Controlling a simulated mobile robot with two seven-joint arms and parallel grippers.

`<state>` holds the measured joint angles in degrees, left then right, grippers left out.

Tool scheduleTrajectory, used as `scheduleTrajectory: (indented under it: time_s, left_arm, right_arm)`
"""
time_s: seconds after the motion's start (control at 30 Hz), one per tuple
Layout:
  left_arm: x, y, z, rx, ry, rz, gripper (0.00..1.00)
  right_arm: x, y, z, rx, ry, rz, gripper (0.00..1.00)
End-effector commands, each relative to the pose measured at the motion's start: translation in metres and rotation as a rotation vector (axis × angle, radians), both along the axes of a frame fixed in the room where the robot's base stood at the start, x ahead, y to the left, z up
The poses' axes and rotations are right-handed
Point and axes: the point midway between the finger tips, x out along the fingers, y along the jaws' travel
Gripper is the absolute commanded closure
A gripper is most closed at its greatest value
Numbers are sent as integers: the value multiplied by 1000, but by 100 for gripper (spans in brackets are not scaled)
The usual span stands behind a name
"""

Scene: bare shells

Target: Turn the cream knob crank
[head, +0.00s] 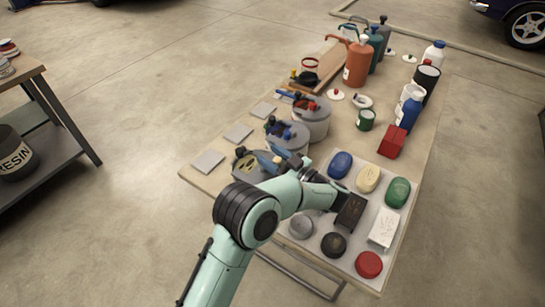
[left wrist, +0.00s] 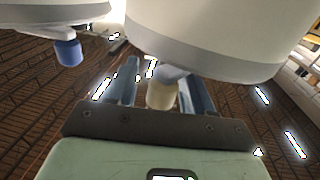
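The cream knob (left wrist: 162,96) of the crank shows in the left wrist view, between the two blue-grey fingers of my left gripper (left wrist: 163,88). Narrow gaps show on both sides of the knob, so the gripper looks open around it. In the head view my left gripper (head: 272,160) reaches over the nearest of several round drums with cranks; the arm and fingers hide the cream knob there. A blue knob (left wrist: 68,52) hangs from a neighbouring crank in the left wrist view. My right gripper is not in view.
The middle drum (head: 290,144) and the far drum (head: 317,121) stand close behind. A pale board (head: 317,243) with coloured blocks lies to the right. Square grey plates (head: 208,160) lie to the left. Bottles and cans, including an orange bottle (head: 357,66), fill the far side.

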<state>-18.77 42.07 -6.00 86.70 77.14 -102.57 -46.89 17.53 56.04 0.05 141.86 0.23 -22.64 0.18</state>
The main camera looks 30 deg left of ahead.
Motion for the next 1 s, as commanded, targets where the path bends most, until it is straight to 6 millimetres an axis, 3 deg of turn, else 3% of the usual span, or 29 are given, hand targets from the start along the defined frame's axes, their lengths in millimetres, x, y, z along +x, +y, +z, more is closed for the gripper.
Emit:
scheduleTrajectory:
  time_s: [0.33, 0.8, 1.0]
  left_arm:
    - [-2, -10, -1, -1, 1, -3, 48]
    - [-21, -106, 0, -1, 0, -4, 48]
    - [-25, -127, 0, -1, 0, -1, 48]
  right_arm:
    - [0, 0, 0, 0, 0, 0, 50]
    - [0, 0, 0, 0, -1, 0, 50]
    - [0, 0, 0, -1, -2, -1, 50]
